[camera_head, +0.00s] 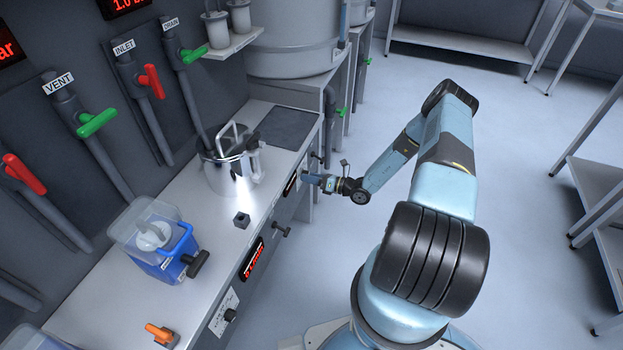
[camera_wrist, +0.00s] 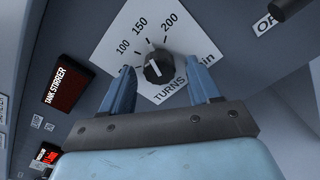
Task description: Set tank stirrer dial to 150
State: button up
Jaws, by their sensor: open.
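The dial (camera_wrist: 158,68) is a black round knob with a white pointer mark, on a tilted white plate (camera_wrist: 113,48) printed 100, 150, 200 and "TURNS/min". The pointer mark faces up, roughly toward the 150. My gripper (camera_wrist: 160,66) is open, with one blue finger on each side of the knob. Its fingers look apart from the knob, though depth is hard to judge. A dark display labelled TANK STIRRER (camera_wrist: 68,83) is left of the plate. In the head view my gripper (camera_head: 318,181) is at the bench front; the dial cannot be made out there.
The bench front also carries a red-lit display (camera_head: 252,259) and a lower knob (camera_head: 230,314). A metal pot (camera_head: 228,170) and a blue container (camera_head: 165,255) stand on the bench top.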

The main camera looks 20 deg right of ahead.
jog(key=v, duration=1.3)
jog(key=shift+s+d, duration=0.2)
jog(key=shift+d, duration=0.15)
jog(key=s+a+r+n+g+h, duration=0.1)
jog(key=a+r+n+g+h, duration=0.2)
jog(key=r+n, duration=0.7)
jog(key=s+a+r+n+g+h, duration=0.1)
jog(key=s+a+r+n+g, duration=0.3)
jog(key=r, duration=1.1)
jog(key=w+a+r+n+g+h, duration=0.15)
jog(key=r+n+g, duration=0.4)
jog(key=r, duration=0.75)
jog(key=s+a+r+n+t+h, duration=0.1)
jog(key=s+r+n+t+h, duration=0.2)
jog(key=s+r+n, duration=0.3)
jog(key=s+a+r+n+t+h, duration=0.1)
jog(key=s+r+n+t+h, duration=0.3)
jog(key=s+r, duration=1.3)
jog(key=s+n+h, duration=0.2)
jog(key=n, duration=0.1)
jog(key=shift+r, duration=0.2)
